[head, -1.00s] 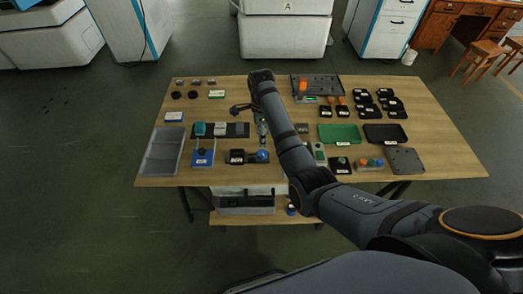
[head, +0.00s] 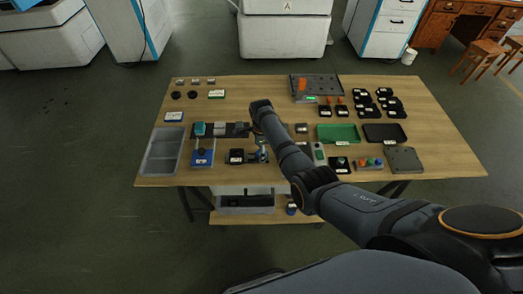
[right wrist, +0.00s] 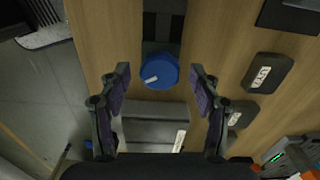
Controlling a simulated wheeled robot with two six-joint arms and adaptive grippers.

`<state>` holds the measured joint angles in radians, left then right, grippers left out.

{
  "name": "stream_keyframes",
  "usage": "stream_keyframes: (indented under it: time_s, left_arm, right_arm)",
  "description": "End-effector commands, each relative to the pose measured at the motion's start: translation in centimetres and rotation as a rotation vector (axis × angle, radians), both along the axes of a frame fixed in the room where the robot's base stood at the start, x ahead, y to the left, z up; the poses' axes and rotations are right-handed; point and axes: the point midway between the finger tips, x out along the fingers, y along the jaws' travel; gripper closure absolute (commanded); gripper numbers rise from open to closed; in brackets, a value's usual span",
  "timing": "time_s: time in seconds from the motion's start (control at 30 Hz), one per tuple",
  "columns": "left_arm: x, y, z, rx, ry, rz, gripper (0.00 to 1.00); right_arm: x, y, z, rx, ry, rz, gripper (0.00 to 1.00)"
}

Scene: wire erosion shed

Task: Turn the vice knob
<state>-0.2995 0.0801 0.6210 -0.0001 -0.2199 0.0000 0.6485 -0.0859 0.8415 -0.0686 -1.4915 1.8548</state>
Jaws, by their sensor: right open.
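The black vice (head: 238,157) with a white label lies at the front of the wooden table, left of its middle, in the head view. Its round blue knob shows clearly in the right wrist view (right wrist: 159,72), with a small white mark on its face. In the head view my right gripper covers most of the knob. My right gripper (right wrist: 160,79) is open and empty, with one finger on each side of the knob and a visible gap to each finger. I cannot tell whether the fingers are level with the knob in depth. My left gripper is out of view.
A blue-based fixture (head: 203,155) stands just left of the vice, and a grey tray (head: 161,151) lies farther left. Green (head: 338,133) and black (head: 385,134) trays and several small parts fill the right side. Bare table lies at the back middle.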

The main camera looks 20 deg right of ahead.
Motion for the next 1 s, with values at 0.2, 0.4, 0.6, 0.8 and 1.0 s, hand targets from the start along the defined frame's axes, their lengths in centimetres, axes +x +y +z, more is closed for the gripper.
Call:
stream_keyframes:
  time_s: [0.2, 0.4, 0.6, 0.8, 1.0]
  left_arm:
    - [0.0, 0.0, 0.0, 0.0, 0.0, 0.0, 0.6]
    - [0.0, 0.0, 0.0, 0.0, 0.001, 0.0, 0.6]
    - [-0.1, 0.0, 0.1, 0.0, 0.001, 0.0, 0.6]
    - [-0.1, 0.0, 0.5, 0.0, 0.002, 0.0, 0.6]
    - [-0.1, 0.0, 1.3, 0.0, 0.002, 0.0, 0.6]
  right_arm:
    - [0.0, 0.0, 0.0, 0.0, 0.0, 0.0, 0.62]
    - [0.0, 0.0, 0.0, 0.0, 0.0, 0.0, 0.89]
    - [0.0, 0.0, 0.1, 0.0, 0.001, 0.012, 0.91]
    - [0.0, 0.0, 0.2, -0.001, 0.002, 0.08, 0.91]
    - [0.0, 0.0, 0.3, -0.001, 0.002, 0.225, 0.91]
